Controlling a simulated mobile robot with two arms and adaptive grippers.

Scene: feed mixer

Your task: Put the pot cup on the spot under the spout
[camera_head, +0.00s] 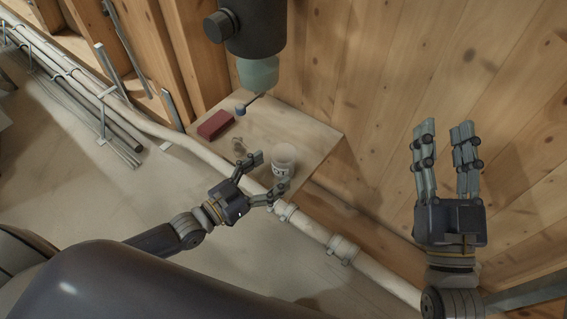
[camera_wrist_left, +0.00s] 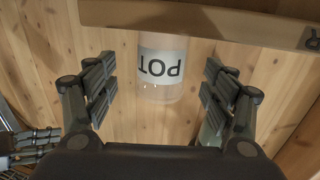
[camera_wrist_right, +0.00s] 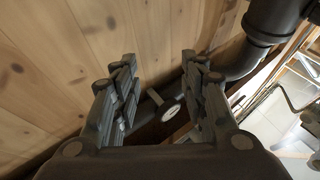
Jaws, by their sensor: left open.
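The pot cup (camera_head: 284,158), clear and whitish with a "POT" label, stands near the front edge of the wooden shelf (camera_head: 305,134). In the left wrist view the pot cup (camera_wrist_left: 160,72) appears upside down, between the lines of the two fingers. My left gripper (camera_head: 269,175) is open, its fingertips close to the cup; contact cannot be told. The greenish spout (camera_head: 258,74) hangs below a dark cylinder at the back. No marked spot under it can be made out. My right gripper (camera_head: 444,146) is open and empty in the air, right of the shelf.
A red block (camera_head: 215,124), a small blue-topped item (camera_head: 240,110) and a small brownish item (camera_head: 238,145) are on the shelf's left side. A wooden wall (camera_head: 370,80) stands behind. A pale pipe (camera_head: 215,160) runs along below the shelf.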

